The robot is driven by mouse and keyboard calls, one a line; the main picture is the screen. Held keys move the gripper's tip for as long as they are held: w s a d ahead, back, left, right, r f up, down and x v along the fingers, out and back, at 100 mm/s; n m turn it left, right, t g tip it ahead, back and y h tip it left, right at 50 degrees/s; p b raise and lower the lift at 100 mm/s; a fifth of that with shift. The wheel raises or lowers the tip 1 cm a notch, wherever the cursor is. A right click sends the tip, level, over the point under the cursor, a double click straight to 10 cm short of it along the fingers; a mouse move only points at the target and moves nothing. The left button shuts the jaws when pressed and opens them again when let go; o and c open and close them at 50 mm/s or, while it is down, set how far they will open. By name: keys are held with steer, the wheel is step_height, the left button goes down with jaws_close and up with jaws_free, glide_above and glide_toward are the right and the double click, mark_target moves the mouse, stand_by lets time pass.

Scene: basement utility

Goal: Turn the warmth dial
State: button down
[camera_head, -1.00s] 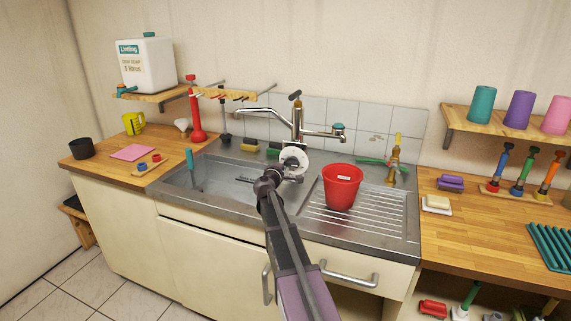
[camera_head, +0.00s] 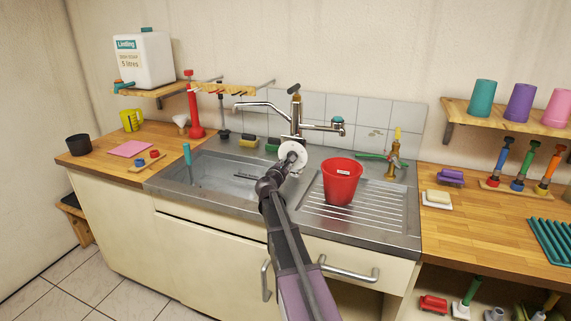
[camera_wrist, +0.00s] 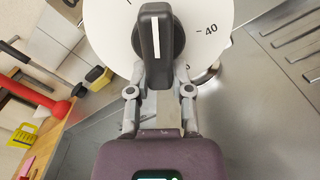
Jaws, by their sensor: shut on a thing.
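The warmth dial shows as a white round plate (camera_wrist: 110,38) with dark marks and the number 40. A black knob (camera_wrist: 155,50) with a white pointer line stands out from its middle. In the wrist view the line points to the top of the picture. My gripper (camera_wrist: 158,82) is shut on the knob, one finger on each side of it. In the head view the white plate (camera_head: 287,147) sits in front of the tap base, and my gripper (camera_head: 291,160) reaches it from below and hides its lower middle.
The tap (camera_head: 297,115) rises just behind the dial. A red bucket (camera_head: 342,182) stands close to the right on the draining board (camera_head: 385,215). The sink basin (camera_head: 215,175) is left of my arm. Sponges (camera_head: 249,141) lie behind the basin.

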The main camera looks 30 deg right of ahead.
steer(key=n, duration=0.3)
steer(key=shift+s+d+f+n, duration=0.15)
steer(key=shift+s+d+n, duration=0.1)
steer(key=shift+n, duration=0.15)
steer(key=shift+s+d+n, duration=0.1)
steer(key=shift+d+n, duration=0.05)
steer(key=shift+n, duration=0.7)
steer(key=shift+s+d+n, duration=0.1)
steer(key=shift+n, duration=0.75)
steer(key=c, duration=0.5)
jaws_free()
steer(key=shift+s, duration=0.1)
steer(key=shift+s+a, duration=0.1)
steer(key=v, duration=1.1)
steer(key=shift+s+a, duration=0.2)
steer(key=shift+a, duration=0.05)
